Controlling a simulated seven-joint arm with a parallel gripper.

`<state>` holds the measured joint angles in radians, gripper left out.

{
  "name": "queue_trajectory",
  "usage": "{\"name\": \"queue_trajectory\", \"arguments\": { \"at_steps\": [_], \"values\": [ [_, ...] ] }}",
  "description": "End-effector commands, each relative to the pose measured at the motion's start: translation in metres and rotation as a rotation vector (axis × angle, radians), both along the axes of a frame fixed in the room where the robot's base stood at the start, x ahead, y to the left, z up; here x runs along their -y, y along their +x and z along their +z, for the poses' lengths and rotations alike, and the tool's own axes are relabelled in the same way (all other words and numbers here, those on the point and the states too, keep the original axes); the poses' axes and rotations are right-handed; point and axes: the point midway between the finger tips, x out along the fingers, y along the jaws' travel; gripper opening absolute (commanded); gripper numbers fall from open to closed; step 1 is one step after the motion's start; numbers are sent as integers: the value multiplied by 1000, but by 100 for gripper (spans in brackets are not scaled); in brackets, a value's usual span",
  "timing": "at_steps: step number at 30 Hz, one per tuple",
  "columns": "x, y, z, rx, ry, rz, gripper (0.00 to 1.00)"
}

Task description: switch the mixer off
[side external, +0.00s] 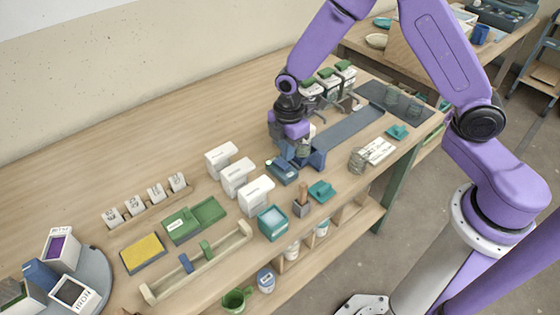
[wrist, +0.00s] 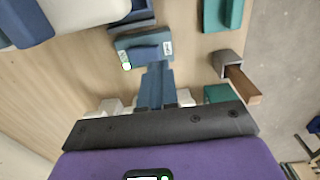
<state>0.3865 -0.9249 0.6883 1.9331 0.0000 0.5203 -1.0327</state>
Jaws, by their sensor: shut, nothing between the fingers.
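A blue switch box (side external: 282,171) sits on the bench, left of a dark blue stand (side external: 317,158) that looks like the mixer's. In the wrist view the switch box (wrist: 130,41) has a raised blue bar across its top, a small pale label near each end and a lit green lamp at its left end. My gripper (wrist: 154,68) is shut and empty, with its fingertips at the near edge of the box. I cannot tell whether they touch it. In the side view my gripper (side external: 288,149) is just above and behind the box, with its tips partly hidden.
Several white containers (side external: 237,176) stand left of the box. A teal block (side external: 321,190) and a grey holder with a wooden handle (side external: 302,207) are in front. A grey-blue strip (side external: 345,132) lies behind. The back left of the bench is clear.

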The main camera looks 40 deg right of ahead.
Motion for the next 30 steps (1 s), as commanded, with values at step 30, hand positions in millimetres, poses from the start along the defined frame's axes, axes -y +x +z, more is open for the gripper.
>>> {"name": "queue_trajectory", "arguments": {
  "at_steps": [30],
  "values": [
    [0,0,-18,0,0,0,0]
  ]
}}
